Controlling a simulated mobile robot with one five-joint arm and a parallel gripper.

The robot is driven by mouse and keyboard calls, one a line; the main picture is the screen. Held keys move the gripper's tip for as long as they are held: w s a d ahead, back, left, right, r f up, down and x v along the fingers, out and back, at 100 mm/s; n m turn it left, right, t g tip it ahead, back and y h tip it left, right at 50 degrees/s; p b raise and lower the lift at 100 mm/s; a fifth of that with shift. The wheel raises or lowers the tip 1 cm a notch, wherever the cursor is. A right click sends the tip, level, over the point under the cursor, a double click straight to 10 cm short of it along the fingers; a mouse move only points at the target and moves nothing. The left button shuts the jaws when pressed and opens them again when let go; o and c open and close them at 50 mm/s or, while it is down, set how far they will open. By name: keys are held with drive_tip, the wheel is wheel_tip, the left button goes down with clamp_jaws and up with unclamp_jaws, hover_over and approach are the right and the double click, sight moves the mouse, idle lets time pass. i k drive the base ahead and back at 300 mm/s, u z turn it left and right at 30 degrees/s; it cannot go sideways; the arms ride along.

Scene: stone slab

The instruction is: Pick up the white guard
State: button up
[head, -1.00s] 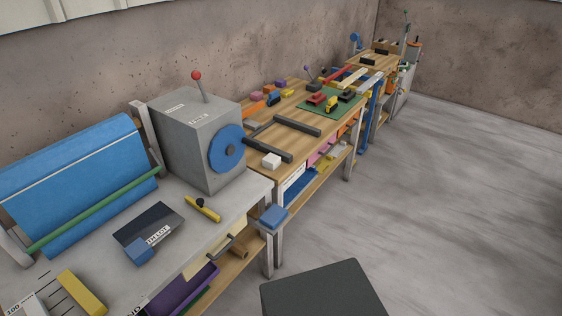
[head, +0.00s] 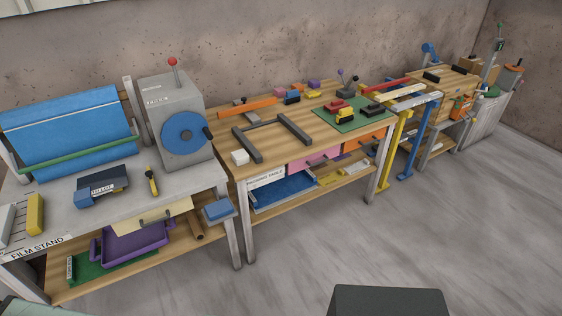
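A small white block (head: 240,157) lies on the front left part of the wooden workbench (head: 262,189), beside the left bar of a dark frame. It is the plainest white piece in view, but I cannot tell for sure that it is the white guard. A pale, whitish bar (head: 405,98) also lies farther right, at the far end of the bench. My gripper is not in view, so whether it is open or shut does not show.
The dark frame (head: 272,136) and a green mat (head: 352,122) with small blocks share the bench. A grey machine with a blue disc (head: 185,135) stands left. A small blue pad (head: 218,211) juts out in front. The grey floor (head: 310,245) is open.

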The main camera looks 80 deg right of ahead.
sight(240, 157)
drive_tip(key=k, duration=0.7)
drive_tip(key=z, duration=1.2)
drive_tip(key=i, duration=2)
